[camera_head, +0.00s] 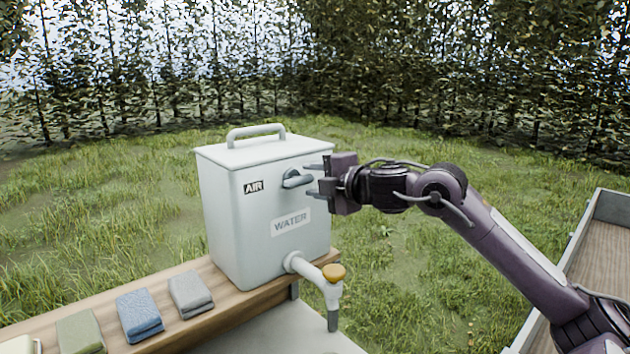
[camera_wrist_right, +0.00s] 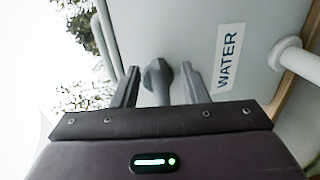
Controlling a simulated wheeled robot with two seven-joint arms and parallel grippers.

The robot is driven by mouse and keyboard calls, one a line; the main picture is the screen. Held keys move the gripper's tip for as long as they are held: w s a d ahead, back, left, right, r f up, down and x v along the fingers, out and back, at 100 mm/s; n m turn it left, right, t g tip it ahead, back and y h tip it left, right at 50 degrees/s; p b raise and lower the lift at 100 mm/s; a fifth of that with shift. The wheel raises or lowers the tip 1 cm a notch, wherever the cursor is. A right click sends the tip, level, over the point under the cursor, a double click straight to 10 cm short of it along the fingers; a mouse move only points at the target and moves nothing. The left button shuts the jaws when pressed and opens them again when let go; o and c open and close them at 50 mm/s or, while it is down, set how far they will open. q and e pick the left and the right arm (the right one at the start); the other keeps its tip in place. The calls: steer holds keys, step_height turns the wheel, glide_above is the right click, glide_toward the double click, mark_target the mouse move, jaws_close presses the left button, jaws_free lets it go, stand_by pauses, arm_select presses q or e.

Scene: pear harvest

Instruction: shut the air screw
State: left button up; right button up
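The air screw (camera_head: 295,180) is a grey knob with a bar-like handle on the front of the white water tank (camera_head: 225,215), beside the AIR label (camera_head: 253,187). My right gripper (camera_head: 311,180) is just to the right of the screw, pointing at it. Its two fingers are apart. In the right wrist view the air screw (camera_wrist_right: 158,80) shows between the open fingers (camera_wrist_right: 160,74), with a gap on each side. I cannot tell how deep the fingers reach around it. My left gripper is not in view.
The tank stands on a wooden plank (camera_head: 250,300). A spout with a yellow-orange tap (camera_head: 334,272) sticks out low on its front. Several folded cloths, one of them blue (camera_head: 139,314), lie to the left. A wooden-floored trailer bed (camera_head: 605,240) is at the right.

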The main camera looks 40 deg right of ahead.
steer(key=shift+s+f+b, duration=0.15)
steer(key=shift+s+b, duration=0.25)
steer(key=shift+b, duration=0.2)
steer(key=b+v, duration=0.5)
steer(key=v, duration=0.2)
steer(key=shift+r, duration=0.25)
